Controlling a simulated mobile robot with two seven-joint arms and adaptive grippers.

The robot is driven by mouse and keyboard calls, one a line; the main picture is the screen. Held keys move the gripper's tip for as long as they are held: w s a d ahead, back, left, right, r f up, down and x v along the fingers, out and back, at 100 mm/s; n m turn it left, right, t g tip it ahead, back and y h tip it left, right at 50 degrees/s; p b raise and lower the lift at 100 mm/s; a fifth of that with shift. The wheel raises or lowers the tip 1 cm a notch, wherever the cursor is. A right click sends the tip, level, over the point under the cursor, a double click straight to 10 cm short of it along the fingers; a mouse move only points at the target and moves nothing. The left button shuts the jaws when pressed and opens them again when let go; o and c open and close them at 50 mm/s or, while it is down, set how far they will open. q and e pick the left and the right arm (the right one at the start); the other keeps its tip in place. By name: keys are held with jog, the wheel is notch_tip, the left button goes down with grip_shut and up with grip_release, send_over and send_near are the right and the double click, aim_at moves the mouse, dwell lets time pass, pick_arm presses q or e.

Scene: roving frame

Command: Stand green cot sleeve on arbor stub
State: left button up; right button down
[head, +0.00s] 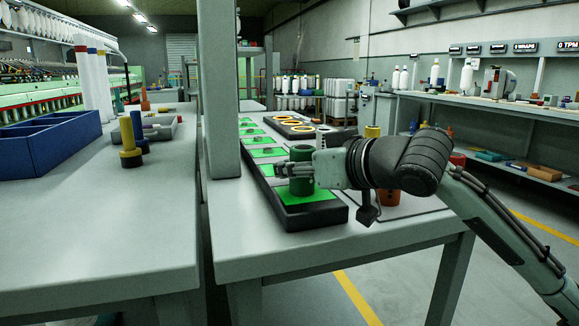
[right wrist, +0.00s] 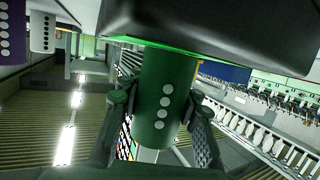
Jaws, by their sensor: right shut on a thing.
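The green cot sleeve (head: 302,182) stands upright over the nearest green pad of a long black tray (head: 310,217) in the head view. My right gripper (head: 297,172) is shut around it from the right. In the right wrist view the sleeve (right wrist: 164,90), marked with white dots, sits between both fingers. Any arbor stub under the sleeve is hidden, and I cannot tell whether the sleeve is fully seated. Other green pads (head: 268,153) farther along carry small stubs. My left gripper is not in view.
A grey post (head: 218,90) rises left of the tray. An orange pot (head: 389,196) stands behind my right wrist. The left table holds a blue bin (head: 45,145) and a yellow spool (head: 129,145). The front of the right table (head: 260,258) is clear.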

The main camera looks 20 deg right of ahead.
jog(key=shift+f+g, duration=0.3)
jog(key=shift+f, duration=0.55)
jog(key=c, duration=1.7)
grip_release()
jog(key=shift+s+f, duration=0.1)
jog(key=o, duration=0.5)
jog(key=shift+o, duration=0.5)
jog(key=shift+r, duration=0.2)
jog(key=shift+r, duration=0.1)
